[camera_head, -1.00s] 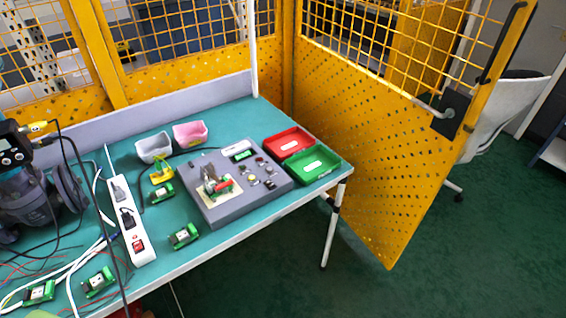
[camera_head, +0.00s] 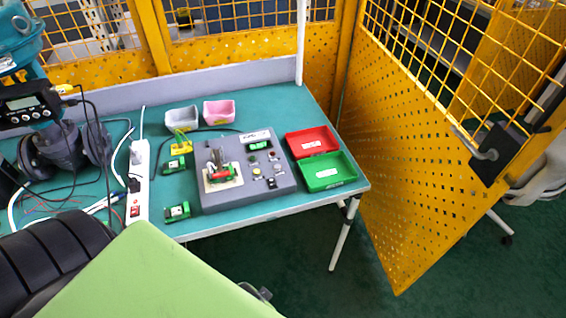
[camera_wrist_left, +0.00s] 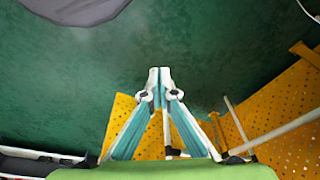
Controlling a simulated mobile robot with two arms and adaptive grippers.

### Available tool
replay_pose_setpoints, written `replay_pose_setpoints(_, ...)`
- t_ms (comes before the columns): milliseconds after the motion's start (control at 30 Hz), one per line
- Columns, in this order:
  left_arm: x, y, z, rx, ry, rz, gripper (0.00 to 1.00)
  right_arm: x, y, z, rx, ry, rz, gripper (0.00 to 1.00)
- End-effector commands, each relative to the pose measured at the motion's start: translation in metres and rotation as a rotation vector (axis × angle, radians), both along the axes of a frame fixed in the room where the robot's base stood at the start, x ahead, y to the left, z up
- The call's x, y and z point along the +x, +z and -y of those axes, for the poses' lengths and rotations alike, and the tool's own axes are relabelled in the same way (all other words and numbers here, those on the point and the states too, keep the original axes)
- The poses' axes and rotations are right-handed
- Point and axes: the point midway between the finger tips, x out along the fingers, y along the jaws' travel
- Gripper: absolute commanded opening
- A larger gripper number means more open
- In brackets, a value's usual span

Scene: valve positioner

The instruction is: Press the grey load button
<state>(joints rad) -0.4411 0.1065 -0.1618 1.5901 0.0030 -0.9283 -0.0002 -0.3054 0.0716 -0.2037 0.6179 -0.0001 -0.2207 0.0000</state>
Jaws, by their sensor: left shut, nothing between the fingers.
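A grey control box (camera_head: 232,198) sits on the bench and carries a cluster of small round buttons and knobs (camera_head: 264,170) on its right half. They are too small to tell which one is the grey load button. A small green display (camera_head: 258,146) is above them, and a fixture with a red and green part is on the box's left half. My left gripper (camera_wrist_left: 160,75) shows in the left wrist view with its fingertips together, empty, above the green floor. It is apart from the box. My right gripper is not in view.
A red tray (camera_head: 328,139) and a green tray (camera_head: 346,168) stand right of the box. Grey (camera_head: 182,119) and pink (camera_head: 219,112) bins are behind it. A power strip (camera_head: 138,180) and cables lie left. Yellow mesh panels (camera_head: 375,190) close off the back and right.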

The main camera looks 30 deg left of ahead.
Motion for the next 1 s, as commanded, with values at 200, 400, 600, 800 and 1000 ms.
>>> replay_pose_setpoints(200, 0.04, 0.098, 0.005, -0.007, -0.025, 0.071, 0.0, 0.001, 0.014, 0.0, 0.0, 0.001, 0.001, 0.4)
replay_pose_setpoints(400, 0.082, 0.188, 0.016, -0.016, -0.119, 0.182, 0.0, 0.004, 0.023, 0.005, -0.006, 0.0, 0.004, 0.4)
replay_pose_setpoints(600, 0.143, 0.258, 0.039, -0.013, -0.343, 0.346, 0.0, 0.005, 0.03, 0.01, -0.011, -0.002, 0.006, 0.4)
replay_pose_setpoints(800, 0.2, 0.281, 0.035, 0.031, -0.544, 0.453, 0.0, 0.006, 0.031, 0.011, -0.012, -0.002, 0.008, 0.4)
replay_pose_setpoints(1000, 0.257, 0.293, -0.016, 0.116, -0.643, 0.51, 0.0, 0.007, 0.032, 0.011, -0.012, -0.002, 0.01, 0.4)
